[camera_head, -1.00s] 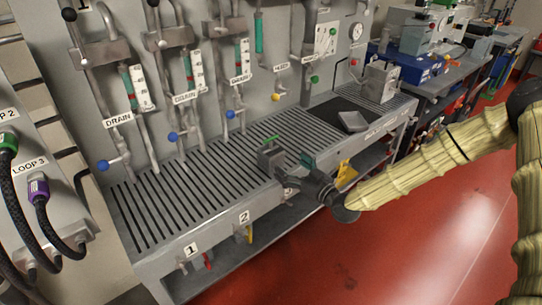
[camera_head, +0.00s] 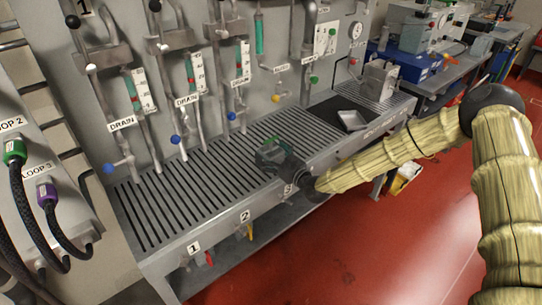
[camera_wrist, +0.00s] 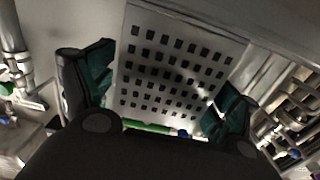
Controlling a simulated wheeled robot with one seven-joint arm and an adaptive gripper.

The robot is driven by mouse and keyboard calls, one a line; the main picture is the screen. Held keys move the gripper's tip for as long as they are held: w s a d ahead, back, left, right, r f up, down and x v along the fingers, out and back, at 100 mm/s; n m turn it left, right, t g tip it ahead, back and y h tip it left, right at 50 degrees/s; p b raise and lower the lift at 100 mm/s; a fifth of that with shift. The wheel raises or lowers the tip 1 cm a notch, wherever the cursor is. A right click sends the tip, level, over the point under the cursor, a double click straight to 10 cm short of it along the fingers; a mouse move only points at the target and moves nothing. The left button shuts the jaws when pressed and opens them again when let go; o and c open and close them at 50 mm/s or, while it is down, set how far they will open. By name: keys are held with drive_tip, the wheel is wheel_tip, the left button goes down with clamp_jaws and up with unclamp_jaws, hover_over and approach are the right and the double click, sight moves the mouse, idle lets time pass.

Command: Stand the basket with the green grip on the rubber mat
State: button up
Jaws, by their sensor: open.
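The basket (camera_wrist: 178,62) is a light metal box with a wall of square holes. In the wrist view it fills the space between my fingers, and its green grip (camera_wrist: 148,127) shows below the wall, partly hidden by my gripper's body. My gripper (camera_wrist: 166,82) has its two teal-padded fingers apart, one on each side of the basket; I cannot tell whether they touch it. The dark rubber mat (camera_head: 327,109) lies farther right on the bench.
The slatted bench (camera_head: 185,190) is clear to the left. Pipes with blue drain valves (camera_head: 176,140) line the back wall.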

drive_tip(key=shift+c, duration=0.5)
drive_tip(key=c, duration=1)
drive_tip(key=shift+c, duration=1.2)
drive_tip(key=shift+r, duration=0.1)
